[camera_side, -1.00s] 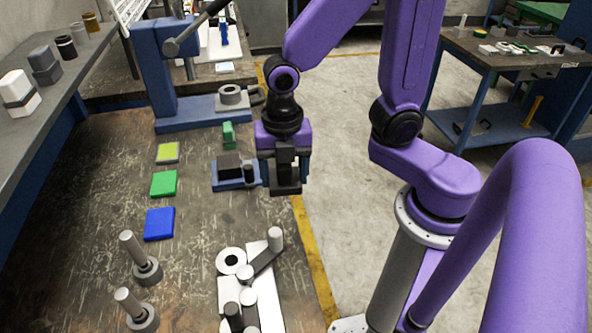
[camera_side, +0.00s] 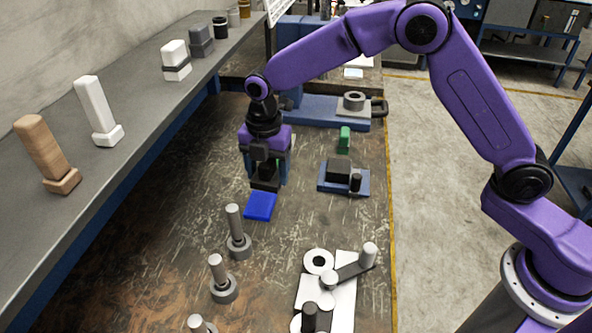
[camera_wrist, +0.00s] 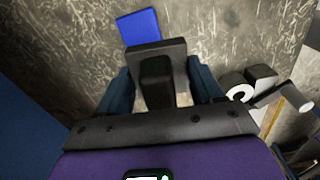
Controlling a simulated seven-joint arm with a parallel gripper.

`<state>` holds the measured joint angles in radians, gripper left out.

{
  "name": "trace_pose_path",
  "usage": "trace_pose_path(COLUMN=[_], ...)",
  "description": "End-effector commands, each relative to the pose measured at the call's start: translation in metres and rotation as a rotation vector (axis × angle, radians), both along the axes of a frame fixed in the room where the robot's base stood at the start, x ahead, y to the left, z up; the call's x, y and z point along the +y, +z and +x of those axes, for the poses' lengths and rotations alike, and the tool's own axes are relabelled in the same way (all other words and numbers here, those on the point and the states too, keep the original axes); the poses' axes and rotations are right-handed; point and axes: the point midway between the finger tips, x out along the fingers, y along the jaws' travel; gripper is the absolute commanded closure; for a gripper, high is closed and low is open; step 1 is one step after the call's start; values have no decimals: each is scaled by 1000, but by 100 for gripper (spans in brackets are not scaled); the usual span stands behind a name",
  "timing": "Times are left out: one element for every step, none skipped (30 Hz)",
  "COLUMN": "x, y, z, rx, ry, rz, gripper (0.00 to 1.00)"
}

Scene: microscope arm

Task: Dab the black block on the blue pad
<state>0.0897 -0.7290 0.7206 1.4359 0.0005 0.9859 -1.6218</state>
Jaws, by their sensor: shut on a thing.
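My gripper (camera_side: 268,172) is shut on the black block (camera_side: 265,184), which also shows between the fingers in the wrist view (camera_wrist: 157,78). The block has a wide flat plate at its far end. The blue pad (camera_side: 260,206) lies flat on the workbench, just in front of the block in the side view. In the wrist view the blue pad (camera_wrist: 138,27) lies beyond the plate, slightly left, its near edge partly covered by the plate. The block appears upright and close above the bench behind the pad; I cannot tell the exact gap.
A blue stand with dark parts (camera_side: 343,178) and a green block (camera_side: 344,139) are to the right. Upright grey posts (camera_side: 236,232) stand in front of the pad. A white fixture (camera_side: 328,288) lies front right. A grey shelf (camera_side: 130,165) runs along the left.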

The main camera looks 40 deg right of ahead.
Motion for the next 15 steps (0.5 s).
trace_pose_path(x=[4, 6, 7, 8, 9, 10, 11, 11, 12, 12, 12, 12, 12, 12, 12], y=[-4, -6, -9, -10, -11, -13, -14, -14, -15, -16, -17, -19, -20, -22, -24], z=[8, 12, 16, 19, 21, 24, 25, 27, 28, 28, 28, 29, 29, 29, 29], rx=[-2, -2, -2, -2, -2, -2, -2, -2, -2, -2, -2, -2, -2, -1, -2], ry=[-1, 0, 0, 0, 0, 0, 0, 0, 1, 1, 1, 1, 1, 1, 0], rz=[1, 1, 1, 1, 1, 1, 1, 2, 2, 2, 1, 1, 1, 1, 1], gripper=[59, 59, 59, 59, 59, 59, 59, 59, 59, 59, 59, 59, 59, 59, 59])
